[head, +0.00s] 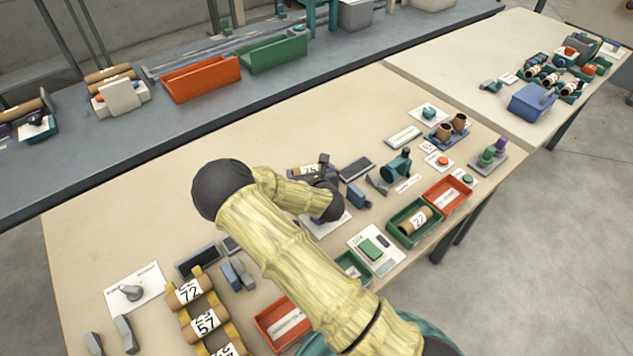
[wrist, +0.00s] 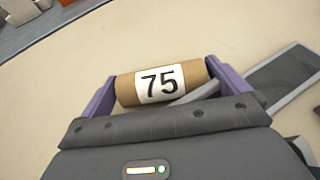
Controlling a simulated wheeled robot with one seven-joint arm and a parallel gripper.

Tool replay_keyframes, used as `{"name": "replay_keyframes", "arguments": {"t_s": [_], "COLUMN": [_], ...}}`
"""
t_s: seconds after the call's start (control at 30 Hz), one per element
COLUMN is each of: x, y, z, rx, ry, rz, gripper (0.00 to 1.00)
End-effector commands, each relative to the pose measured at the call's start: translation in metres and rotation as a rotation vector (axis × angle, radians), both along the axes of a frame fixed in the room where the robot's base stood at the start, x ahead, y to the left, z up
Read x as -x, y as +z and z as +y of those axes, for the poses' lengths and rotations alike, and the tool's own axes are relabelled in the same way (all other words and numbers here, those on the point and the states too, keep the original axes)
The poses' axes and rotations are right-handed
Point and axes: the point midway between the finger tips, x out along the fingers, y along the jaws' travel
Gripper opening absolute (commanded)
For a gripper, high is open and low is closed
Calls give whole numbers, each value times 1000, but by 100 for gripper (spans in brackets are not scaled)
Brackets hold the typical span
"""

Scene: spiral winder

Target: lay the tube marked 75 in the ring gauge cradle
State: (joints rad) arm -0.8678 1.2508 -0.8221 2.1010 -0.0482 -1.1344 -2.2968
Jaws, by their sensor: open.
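The brown tube marked 75 (wrist: 160,82) lies crosswise between the two purple fingers of my gripper (wrist: 160,75) in the wrist view, its label facing up. The fingers are open, one by each end of the tube. In the head view the tube (head: 307,170) shows beside my gripper (head: 318,175), partly hidden by it. A light grey bar (wrist: 203,92) runs close beside the tube; I cannot tell whether it touches or supports it. I cannot identify the ring gauge cradle for certain; a teal device with a grey forked part (head: 395,167) stands right of my gripper.
A dark flat plate (head: 355,169) lies just right of my gripper. Green (head: 400,232) and red (head: 458,206) bins stand at the right edge, the green one holding a tube marked 77. A rack of tubes (head: 205,322) stands front left. The table's back left is clear.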

Motion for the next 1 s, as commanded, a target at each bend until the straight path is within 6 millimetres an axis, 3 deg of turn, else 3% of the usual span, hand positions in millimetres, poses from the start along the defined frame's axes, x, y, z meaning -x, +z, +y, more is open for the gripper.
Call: {"name": "replay_keyframes", "arguments": {"t_s": [0.6,1.0], "x": [88,95], "y": [37,41], "z": [-17,-19], "rx": [1,-1], "ry": [0,1], "rz": [-1,-1], "gripper": [100,100]}}
